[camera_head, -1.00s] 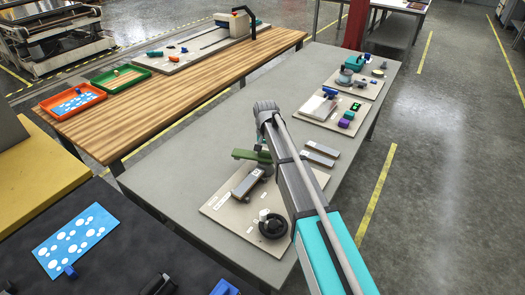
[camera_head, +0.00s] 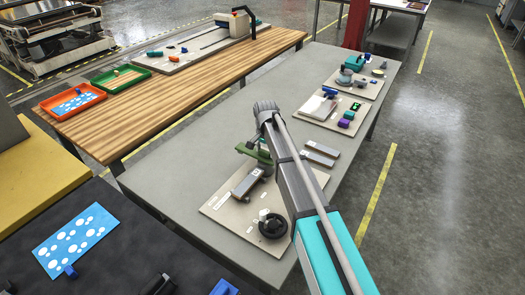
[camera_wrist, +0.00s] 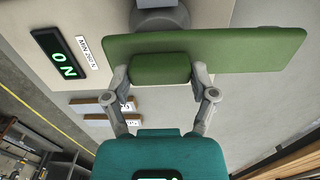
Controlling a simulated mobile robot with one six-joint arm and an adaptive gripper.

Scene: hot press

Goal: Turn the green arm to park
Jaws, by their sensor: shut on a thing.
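The green arm (camera_head: 246,152) is a flat bar on a post above the beige board (camera_head: 212,210). In the head view it slants from upper left to lower right. It fills the top of the wrist view (camera_wrist: 250,48), with a green block-shaped grip on its near side. My gripper (camera_wrist: 160,70) is shut on this grip, one finger at each side. In the head view, my own arm partly hides the gripper and the post. A grey round post top shows behind the bar in the wrist view.
On the board are a grey block (camera_head: 247,182), a black handwheel (camera_head: 273,228) and paper labels. Two grey bars (camera_head: 320,153) lie to the right. The grey table (camera_head: 185,160) is clear left of the board.

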